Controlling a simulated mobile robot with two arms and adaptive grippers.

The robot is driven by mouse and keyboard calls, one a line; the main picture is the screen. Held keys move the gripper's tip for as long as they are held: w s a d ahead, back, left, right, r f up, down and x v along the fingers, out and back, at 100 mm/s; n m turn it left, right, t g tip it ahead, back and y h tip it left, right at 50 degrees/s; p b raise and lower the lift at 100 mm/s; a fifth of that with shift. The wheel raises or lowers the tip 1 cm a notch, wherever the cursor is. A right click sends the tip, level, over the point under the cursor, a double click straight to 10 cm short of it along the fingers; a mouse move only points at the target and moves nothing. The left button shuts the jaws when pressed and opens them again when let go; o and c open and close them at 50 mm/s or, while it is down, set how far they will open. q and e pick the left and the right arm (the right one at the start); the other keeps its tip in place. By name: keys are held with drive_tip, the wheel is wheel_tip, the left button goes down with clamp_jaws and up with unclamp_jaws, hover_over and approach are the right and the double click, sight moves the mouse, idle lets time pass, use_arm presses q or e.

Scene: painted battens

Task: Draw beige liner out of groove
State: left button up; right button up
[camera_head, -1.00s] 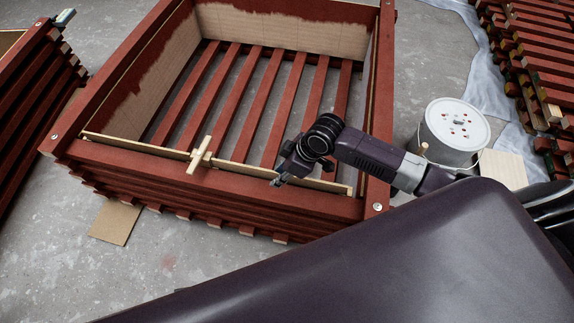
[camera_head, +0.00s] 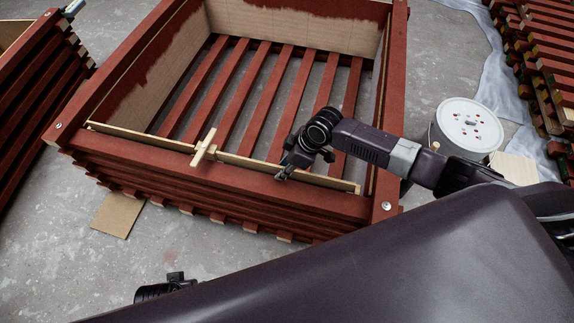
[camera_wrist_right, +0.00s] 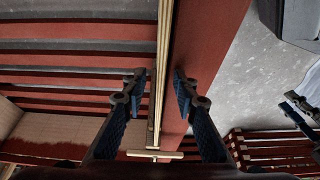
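The beige liner (camera_head: 285,172) is a thin strip standing on edge along the inside of the near wall of a red crate. A pale cross-shaped wooden piece (camera_head: 204,148) sits across its top edge. My right gripper (camera_head: 282,176) is over the liner, right of the cross piece. In the right wrist view the fingers (camera_wrist_right: 158,82) are open, one on each side of the liner's edge (camera_wrist_right: 164,40), with gaps showing. The groove is hidden. Part of my left gripper (camera_head: 165,290) shows at the bottom of the head view; its fingers cannot be made out.
The red crate (camera_head: 170,175) has a slatted floor and red-smeared inner panels. A white bucket (camera_head: 468,125) stands right of it, near a stack of red battens (camera_head: 545,60). A cardboard piece (camera_head: 118,214) lies on the open concrete floor in front.

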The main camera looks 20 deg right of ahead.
drive_tip(key=shift+f, duration=0.1)
drive_tip(key=shift+c, duration=0.4)
clamp_jaws()
drive_tip(key=shift+w, duration=0.1)
idle(0.3)
